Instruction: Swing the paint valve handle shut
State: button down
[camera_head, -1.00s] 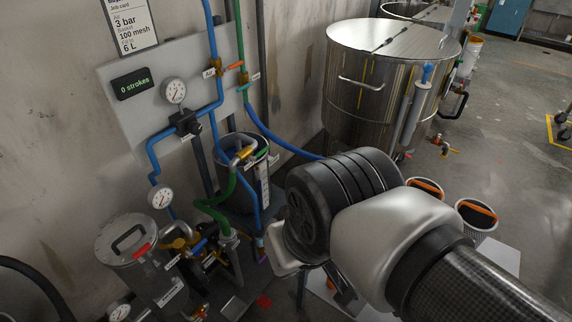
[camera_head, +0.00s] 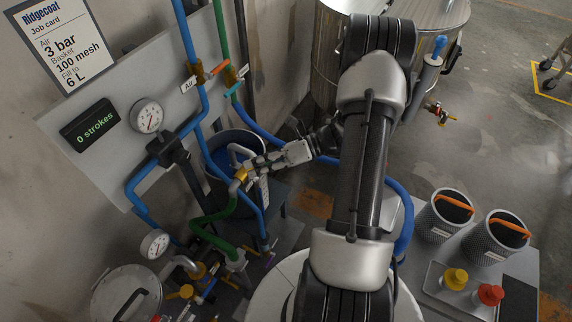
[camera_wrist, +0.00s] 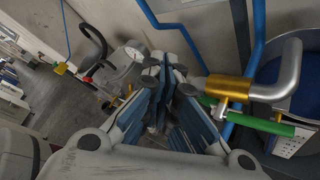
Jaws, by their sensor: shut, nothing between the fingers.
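The paint valve is a brass body on a bent grey pipe above a blue pail. It shows in the head view (camera_head: 240,175) and at right in the wrist view (camera_wrist: 230,88). In the wrist view a green bar handle (camera_wrist: 258,122) runs beside it, roughly along the pipe and slightly tilted. My gripper (camera_head: 255,163) reaches the valve from the right in the head view; its fingers also show in the wrist view (camera_wrist: 170,75). The fingers are shut and empty, close to the handle's near end. I cannot tell whether they touch it.
The blue pail (camera_head: 222,150) stands under the pipe. A gauge panel (camera_head: 100,130) with blue pipes is behind. A green hose (camera_head: 212,218) rises to the valve. A steel tank (camera_head: 440,45) stands at the back; two mesh baskets (camera_head: 447,215) (camera_head: 495,237) are at right.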

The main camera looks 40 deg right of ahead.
jog(key=s+d+f+m+t+h+p, duration=0.1)
jog(key=s+d+f+m+t+h, duration=0.15)
jog(key=d+f+m+t, duration=0.5)
jog(key=s+d+f+m+t+h+p, duration=0.15)
jog(key=d+f+m+h, duration=0.25)
jog(key=f+m, duration=0.45)
jog(key=w+a+r+m, duration=0.1)
jog(key=w+a, duration=0.2)
jog(key=w, duration=0.5)
jog(key=shift+w+r+t+p, duration=0.2)
jog(key=shift+w+t+p, duration=0.1)
jog(key=shift+p, duration=0.1)
jog(key=shift+w+d+r+p, duration=0.1)
jog(key=shift+d+r+p, duration=0.1)
jog(key=shift+r, duration=0.25)
jog(key=shift+d+r+p, duration=0.1)
jog(key=shift+r+p, duration=0.05)
jog(key=shift+r, duration=0.4)
